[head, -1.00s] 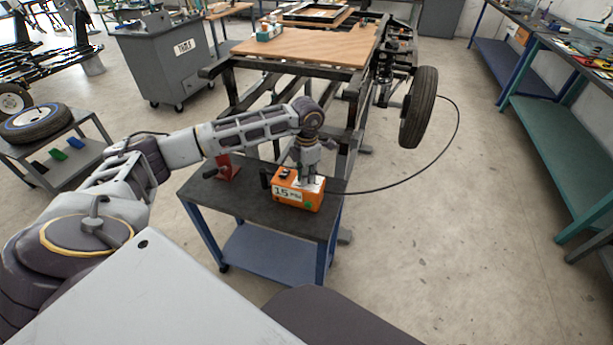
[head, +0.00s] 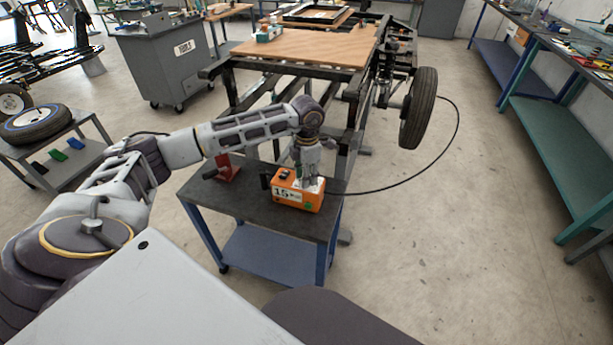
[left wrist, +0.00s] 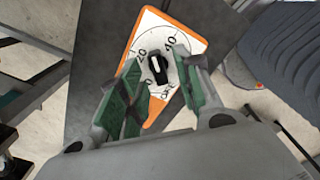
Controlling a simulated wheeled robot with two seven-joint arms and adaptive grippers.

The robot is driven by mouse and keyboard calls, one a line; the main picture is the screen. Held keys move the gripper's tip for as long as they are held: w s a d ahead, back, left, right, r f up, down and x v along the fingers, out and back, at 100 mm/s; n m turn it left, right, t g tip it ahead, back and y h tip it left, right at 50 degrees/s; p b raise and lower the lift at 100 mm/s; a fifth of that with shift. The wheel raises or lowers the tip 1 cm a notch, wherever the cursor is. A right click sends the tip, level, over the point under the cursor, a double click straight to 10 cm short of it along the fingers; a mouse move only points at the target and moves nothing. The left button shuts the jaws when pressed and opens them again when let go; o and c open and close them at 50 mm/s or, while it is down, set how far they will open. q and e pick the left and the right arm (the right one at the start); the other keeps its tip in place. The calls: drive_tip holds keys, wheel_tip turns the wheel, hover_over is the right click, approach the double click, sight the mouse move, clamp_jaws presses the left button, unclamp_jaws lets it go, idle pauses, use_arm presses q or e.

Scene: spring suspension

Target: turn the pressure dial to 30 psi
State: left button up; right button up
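The orange pressure box (head: 297,200) stands on the dark top of a small cart, and its front display reads 15 PSI. My left gripper (head: 309,183) points down over the box. Its green-padded fingers (left wrist: 157,68) are apart on either side of the knob, with visible gaps. My right gripper is not in view.
A red tool (head: 227,168) stands on the cart (head: 237,204) left of the box. A black hose (head: 410,180) curves from the box toward the wheel (head: 419,108). A vehicle frame (head: 345,120) stands close behind. The floor at right is clear.

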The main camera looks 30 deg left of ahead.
use_arm(q)
wheel_tip(320, 180, up, 12)
drive_tip(key=shift+f, duration=0.25)
idle(0.4)
drive_tip(key=shift+d, duration=0.1)
idle(0.4)
